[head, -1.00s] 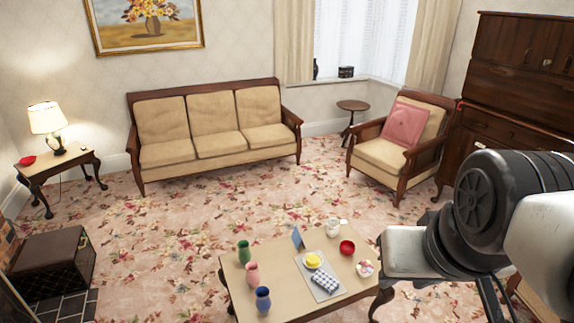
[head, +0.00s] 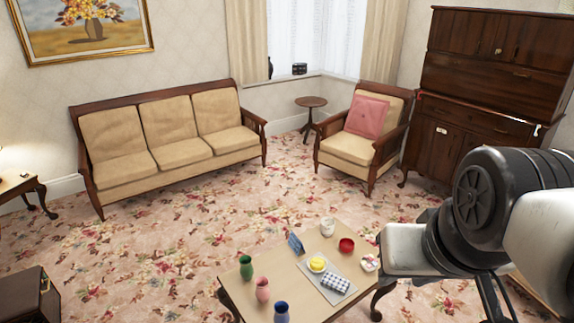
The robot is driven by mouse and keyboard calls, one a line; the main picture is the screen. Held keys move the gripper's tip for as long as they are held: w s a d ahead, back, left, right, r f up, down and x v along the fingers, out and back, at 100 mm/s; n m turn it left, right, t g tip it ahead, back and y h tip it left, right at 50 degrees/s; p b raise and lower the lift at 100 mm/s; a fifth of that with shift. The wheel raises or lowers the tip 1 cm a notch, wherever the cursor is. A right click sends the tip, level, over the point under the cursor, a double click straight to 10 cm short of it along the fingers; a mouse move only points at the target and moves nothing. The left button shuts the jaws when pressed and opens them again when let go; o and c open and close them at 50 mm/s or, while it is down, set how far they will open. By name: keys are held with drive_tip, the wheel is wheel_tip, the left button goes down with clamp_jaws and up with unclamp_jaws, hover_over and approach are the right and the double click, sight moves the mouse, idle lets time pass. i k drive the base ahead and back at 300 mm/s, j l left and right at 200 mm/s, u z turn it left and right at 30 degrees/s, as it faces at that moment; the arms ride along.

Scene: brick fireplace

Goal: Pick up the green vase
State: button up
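The green vase (head: 246,267) stands upright on the left part of the low coffee table (head: 236,293) in the head view. A pink vase (head: 262,289) and a blue vase (head: 281,312) stand in a row with it, nearer to me. My arm comes in from the right edge, and its grey links show to the right of the table. The fingers of my gripper do not clearly show, so I cannot see their state. The green vase is well to the left of my arm, with nothing touching it that I can see.
The table also bears a tray (head: 312,281) with a yellow item and a checked cloth, a red bowl (head: 346,245), a white mug (head: 327,227) and a small blue card (head: 295,244). A sofa (head: 165,145) and an armchair (head: 362,140) stand behind. Carpet between is clear.

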sight(246, 269)
drive_tip(key=j+z, duration=0.25)
drive_tip(key=j, duration=0.5)
drive_tip(key=j+z, duration=0.25)
drive_tip(key=j, duration=0.55)
drive_tip(key=j+z, duration=0.25)
drive_tip(key=j, duration=0.5)
drive_tip(key=j+z, duration=0.2)
drive_tip(key=j, duration=0.35)
drive_tip(key=k+j+z, duration=0.2)
drive_tip(key=j, duration=0.35)
drive_tip(key=i+j, duration=0.2)
drive_tip(key=j, duration=0.15)
drive_tip(key=i+j+z, duration=0.1)
drive_tip(key=i+j, duration=0.15)
drive_tip(key=j, duration=0.15)
drive_tip(key=i+j, duration=0.2)
drive_tip(key=j, duration=0.2)
drive_tip(key=z, duration=0.05)
